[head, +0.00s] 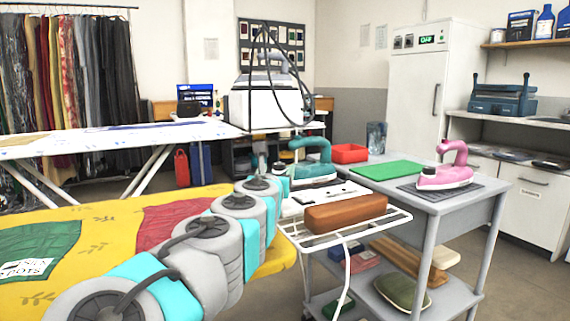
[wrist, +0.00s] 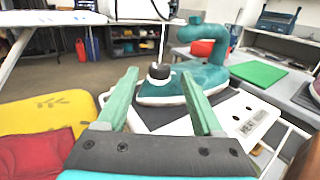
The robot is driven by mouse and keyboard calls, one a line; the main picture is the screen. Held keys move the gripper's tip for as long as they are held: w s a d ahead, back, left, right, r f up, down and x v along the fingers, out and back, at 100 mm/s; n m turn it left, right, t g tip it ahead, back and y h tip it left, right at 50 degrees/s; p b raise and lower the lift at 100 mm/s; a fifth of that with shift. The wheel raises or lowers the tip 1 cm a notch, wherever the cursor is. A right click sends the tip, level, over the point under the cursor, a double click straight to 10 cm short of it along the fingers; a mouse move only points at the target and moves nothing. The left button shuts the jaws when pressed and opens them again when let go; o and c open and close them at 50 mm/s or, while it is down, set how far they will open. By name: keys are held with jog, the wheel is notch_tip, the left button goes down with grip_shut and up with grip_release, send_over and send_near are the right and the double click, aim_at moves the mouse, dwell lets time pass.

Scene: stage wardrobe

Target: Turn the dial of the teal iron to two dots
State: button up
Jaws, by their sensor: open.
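Whether the fingers touch the dial I cannot tell. My gripper is open and its teal fingers are spread. The dots on the dial are too small to read.
A pink iron (head: 446,176) stands on a dark mat at the cart's right. A brown block (head: 345,212) sits on the wire rest (head: 374,226). A yellow ironing board (head: 105,218) is at left.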

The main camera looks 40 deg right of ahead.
aim_at(280, 163)
jog(key=x, duration=0.6)
jog(key=shift+x, duration=0.75)
grip_shut()
